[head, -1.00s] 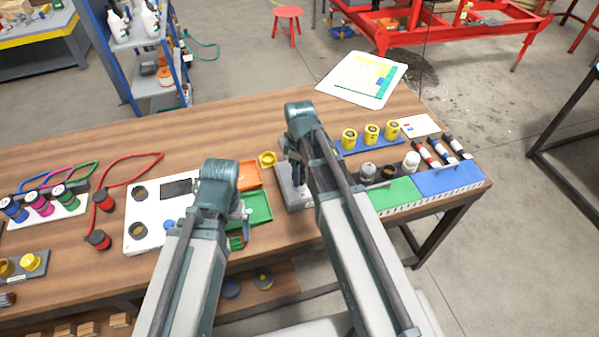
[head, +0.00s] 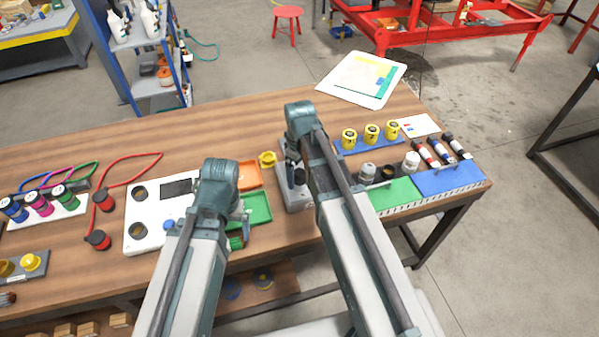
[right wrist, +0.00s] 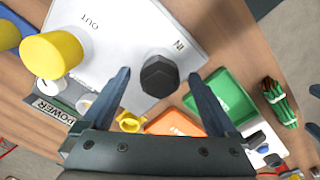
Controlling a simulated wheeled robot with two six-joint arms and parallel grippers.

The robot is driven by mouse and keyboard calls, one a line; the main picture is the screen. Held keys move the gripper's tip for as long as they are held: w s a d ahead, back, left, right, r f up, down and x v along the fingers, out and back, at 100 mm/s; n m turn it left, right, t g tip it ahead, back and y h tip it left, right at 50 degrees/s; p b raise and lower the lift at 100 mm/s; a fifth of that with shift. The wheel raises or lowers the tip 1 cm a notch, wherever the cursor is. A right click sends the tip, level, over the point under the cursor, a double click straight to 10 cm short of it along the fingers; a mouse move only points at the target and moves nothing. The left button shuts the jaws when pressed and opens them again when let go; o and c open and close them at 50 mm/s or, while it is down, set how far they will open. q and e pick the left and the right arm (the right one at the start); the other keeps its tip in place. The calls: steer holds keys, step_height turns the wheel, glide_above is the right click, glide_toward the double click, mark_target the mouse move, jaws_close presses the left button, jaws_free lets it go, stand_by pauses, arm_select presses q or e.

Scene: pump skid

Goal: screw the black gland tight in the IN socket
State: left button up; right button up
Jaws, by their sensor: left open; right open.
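The black hex-headed gland (right wrist: 160,76) stands in the grey box (right wrist: 125,35) beside the printed word IN. It also shows in the head view (head: 299,177). How deep its thread sits is hidden. My right gripper (right wrist: 159,73) is open, its fingers to either side of the gland in the right wrist view, with a gap on both sides. In the head view my right arm partly covers the box. My left gripper (head: 246,214) is open and empty over the green tray (head: 262,206).
An orange tray (head: 249,175) and a yellow ring (head: 267,159) lie left of the box. Yellow caps (head: 371,132) stand on a blue strip behind right. Several dark and white fittings (head: 411,162) stand right of my right arm. A white panel (head: 150,221) lies left.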

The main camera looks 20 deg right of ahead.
steer(key=n, duration=0.4)
steer(key=shift+n, duration=0.3)
steer(key=n, duration=0.4)
steer(key=shift+n, duration=0.3)
